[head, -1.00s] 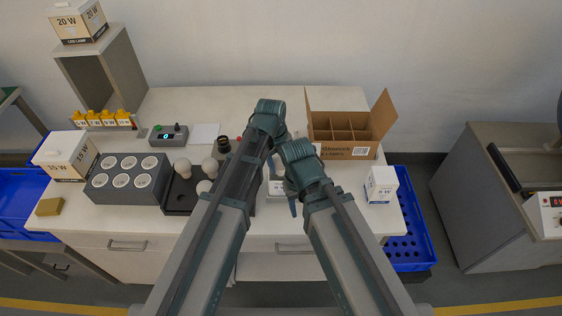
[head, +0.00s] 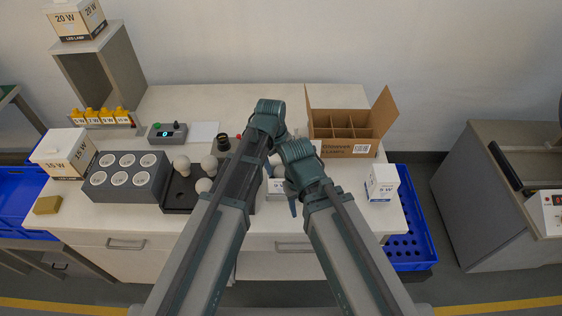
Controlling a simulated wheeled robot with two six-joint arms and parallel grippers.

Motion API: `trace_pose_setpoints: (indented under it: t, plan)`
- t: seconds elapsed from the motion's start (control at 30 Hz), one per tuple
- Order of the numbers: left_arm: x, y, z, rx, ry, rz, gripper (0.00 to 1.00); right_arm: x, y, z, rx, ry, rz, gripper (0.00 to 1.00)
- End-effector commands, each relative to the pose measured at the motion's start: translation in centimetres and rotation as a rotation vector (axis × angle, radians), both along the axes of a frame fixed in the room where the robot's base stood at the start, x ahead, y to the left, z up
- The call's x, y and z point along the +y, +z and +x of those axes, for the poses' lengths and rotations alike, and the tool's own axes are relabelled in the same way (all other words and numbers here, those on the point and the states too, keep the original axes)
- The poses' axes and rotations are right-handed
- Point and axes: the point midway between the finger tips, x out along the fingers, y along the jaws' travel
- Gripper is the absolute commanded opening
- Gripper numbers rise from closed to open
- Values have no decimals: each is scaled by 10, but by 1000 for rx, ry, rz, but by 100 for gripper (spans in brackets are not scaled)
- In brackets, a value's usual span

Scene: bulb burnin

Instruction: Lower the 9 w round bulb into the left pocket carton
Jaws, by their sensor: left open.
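A white carton (head: 276,185) labelled 9 W stands at the middle front of the table, mostly hidden behind my arms. A pale rounded shape (head: 279,171) shows just above it; I cannot tell whether it is the 9 W round bulb. My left gripper (head: 271,164) is open over the back of this carton, its fingers partly hidden by my arms. My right gripper (head: 292,205) hangs at the carton's right side, and its jaw state does not show. Round white bulbs (head: 209,163) sit in a dark tray (head: 178,201) to the left.
An open cardboard box (head: 346,149) with dividers stands at the back right. Another small white carton (head: 381,184) is at the right front. A grey socket block (head: 126,188), a 15 W box (head: 60,152) and a small meter (head: 168,133) fill the left.

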Motion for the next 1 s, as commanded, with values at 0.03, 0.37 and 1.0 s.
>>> trace_pose_setpoints:
  t: [0.03,0.37,1.0]
  plan:
    - [1,6,0,0,0,0,100,0,6,0,0,0,0,50]
    - [5,48,-3,0,0,0,100,0,48,0,0,1,0,50]
    - [15,132,-10,0,1,0,100,0,132,0,0,-7,2,50]
